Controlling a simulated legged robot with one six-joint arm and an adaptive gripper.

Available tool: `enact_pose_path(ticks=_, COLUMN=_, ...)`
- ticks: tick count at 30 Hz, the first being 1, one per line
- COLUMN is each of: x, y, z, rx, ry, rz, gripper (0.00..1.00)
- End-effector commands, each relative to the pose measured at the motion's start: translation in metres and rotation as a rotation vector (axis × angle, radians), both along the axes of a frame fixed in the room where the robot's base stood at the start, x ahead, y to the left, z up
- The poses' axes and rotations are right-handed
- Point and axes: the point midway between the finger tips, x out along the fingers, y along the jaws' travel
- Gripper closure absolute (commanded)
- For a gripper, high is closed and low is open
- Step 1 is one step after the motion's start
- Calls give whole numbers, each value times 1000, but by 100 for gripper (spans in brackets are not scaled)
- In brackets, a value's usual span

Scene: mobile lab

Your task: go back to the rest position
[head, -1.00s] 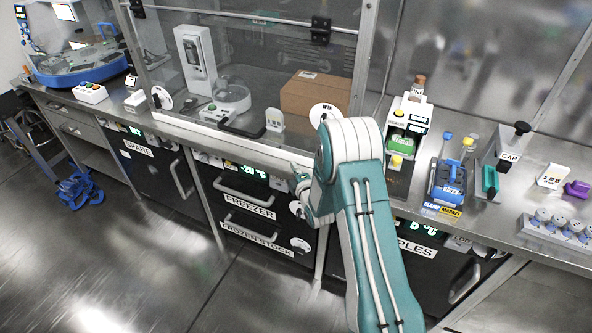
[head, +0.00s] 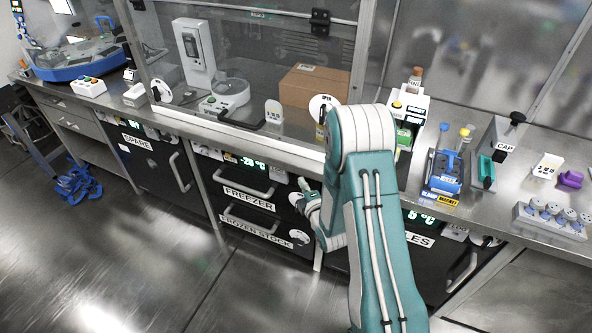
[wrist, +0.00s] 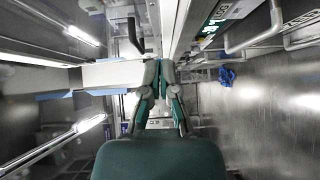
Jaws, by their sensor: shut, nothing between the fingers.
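My gripper (wrist: 158,65) shows in the wrist view with its two fingers together, shut and empty. In the head view my teal and white arm rises from the bottom and bends at the top. Its far part points down and left in front of the freezer drawers, and the fingertips are not clear there. The freezer drawer (head: 247,197) and the frozen stock drawer (head: 257,231) are closed, to the left of my arm.
The steel bench (head: 520,190) runs across, with a cardboard box (head: 315,86) behind the glass. A blue clamp magnet device (head: 444,174) and a vial rack (head: 552,220) stand on the right. The front floor is clear.

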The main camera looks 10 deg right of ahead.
Motion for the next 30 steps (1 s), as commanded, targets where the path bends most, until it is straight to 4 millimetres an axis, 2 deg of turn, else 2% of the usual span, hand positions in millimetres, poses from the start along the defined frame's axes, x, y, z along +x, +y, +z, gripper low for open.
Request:
enact_pose_path(ticks=7, x=-1, y=-1, z=2, rx=5, ry=4, rz=-1, gripper=100)
enact_pose_path(ticks=10, x=4, y=0, z=15, rx=31, ry=32, rz=-6, gripper=100)
enact_pose_path(ticks=15, x=11, y=0, z=56, rx=144, ry=149, rz=-45, gripper=100)
enact_pose_path(ticks=20, x=6, y=-1, z=95, rx=273, ry=267, rz=-105, gripper=100)
enact_pose_path(ticks=26, x=-16, y=-1, z=141, rx=443, ry=403, rz=-206, gripper=100)
enact_pose_path(ticks=30, x=-41, y=0, z=170, rx=571, ry=490, rz=-290, gripper=100)
